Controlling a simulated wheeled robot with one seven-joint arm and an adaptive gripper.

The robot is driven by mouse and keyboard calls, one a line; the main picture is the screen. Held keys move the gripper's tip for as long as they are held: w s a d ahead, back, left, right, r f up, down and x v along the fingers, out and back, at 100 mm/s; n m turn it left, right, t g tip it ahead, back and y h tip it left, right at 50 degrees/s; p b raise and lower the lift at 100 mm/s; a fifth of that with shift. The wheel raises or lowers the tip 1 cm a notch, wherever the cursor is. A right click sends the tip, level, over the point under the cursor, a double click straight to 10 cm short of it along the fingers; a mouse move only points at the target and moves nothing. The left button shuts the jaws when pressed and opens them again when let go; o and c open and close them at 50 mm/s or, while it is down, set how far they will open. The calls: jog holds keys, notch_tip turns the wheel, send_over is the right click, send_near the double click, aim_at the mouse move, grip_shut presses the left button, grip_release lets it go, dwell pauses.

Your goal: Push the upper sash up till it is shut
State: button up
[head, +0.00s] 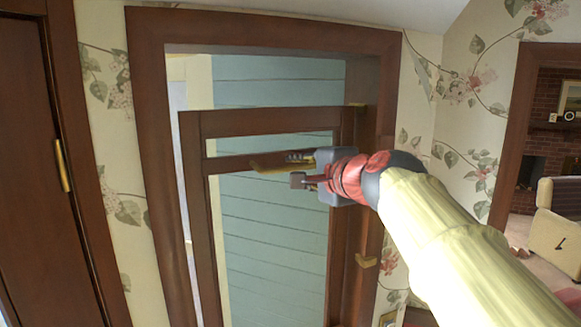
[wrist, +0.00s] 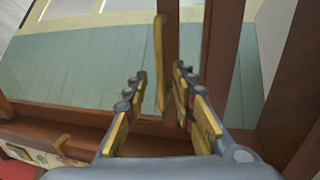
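The brown window sashes overlap within the frame. One top rail (head: 265,121) lies well below the frame head, with an open gap above it; I take it as the upper sash. A second rail (head: 228,163) lies just below it and carries a long brass-coloured handle (head: 268,166). The handle also shows in the wrist view (wrist: 158,55), along the lower rail (wrist: 170,25). My gripper (head: 292,170) is at the handle's right end. In the wrist view my gripper (wrist: 160,100) is open, with the rail and handle between its fingers. Contact cannot be told.
The brown window frame (head: 260,29) surrounds the sashes. Brass catches sit on the right jamb, one high (head: 357,104) and one low (head: 367,262). A brown door (head: 30,150) is at left. An armchair (head: 555,225) stands in the room at right.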

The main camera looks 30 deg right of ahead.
aim_at(294, 169)
jog(key=shift+p+x, duration=0.3)
jog(key=shift+x, duration=2.05)
jog(key=c, duration=0.3)
grip_shut()
jog(key=shift+f, duration=0.1)
